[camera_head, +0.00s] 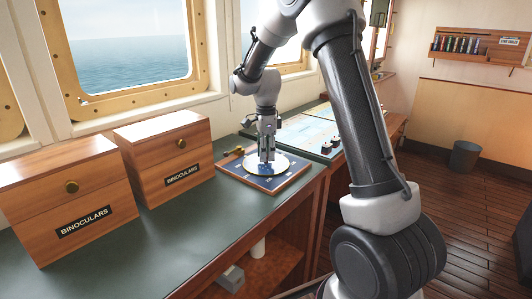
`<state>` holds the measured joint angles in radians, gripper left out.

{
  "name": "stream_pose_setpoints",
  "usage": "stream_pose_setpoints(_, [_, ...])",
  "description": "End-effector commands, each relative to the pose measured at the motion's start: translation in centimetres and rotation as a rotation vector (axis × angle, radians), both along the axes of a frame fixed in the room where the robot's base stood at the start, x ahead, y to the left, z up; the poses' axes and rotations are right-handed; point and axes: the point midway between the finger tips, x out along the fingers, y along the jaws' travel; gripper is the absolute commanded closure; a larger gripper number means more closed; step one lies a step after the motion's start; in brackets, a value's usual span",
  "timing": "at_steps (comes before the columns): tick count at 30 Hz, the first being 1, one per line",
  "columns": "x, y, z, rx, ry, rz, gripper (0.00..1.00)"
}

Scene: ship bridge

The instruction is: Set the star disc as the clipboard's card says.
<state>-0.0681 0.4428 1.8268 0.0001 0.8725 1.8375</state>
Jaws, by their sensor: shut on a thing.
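The star disc (288,164) is a pale round disc lying flat on a dark blue square board (250,179) with a wooden edge, on the green counter. My gripper (267,158) points straight down over the disc and is shut on a small part at its middle. The fingers hide that part. Some light marks show on the board's front edge, too small to read. I cannot make out the disc's setting. No clipboard or card can be made out in this view.
Two wooden boxes labelled BINOCULARS (72,199) (165,160) stand left of the board. A chart panel (310,132) lies behind it to the right. The green counter (190,235) is clear in front. A bin (464,155) stands on the floor at the right.

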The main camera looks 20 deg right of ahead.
Motion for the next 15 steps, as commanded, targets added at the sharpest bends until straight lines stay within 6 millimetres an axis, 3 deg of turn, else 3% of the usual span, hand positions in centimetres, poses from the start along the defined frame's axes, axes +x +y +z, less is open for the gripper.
stream_pose_setpoints(15, [0.17,-0.01,0.17,0.0,-0.006,-0.102,1.0])
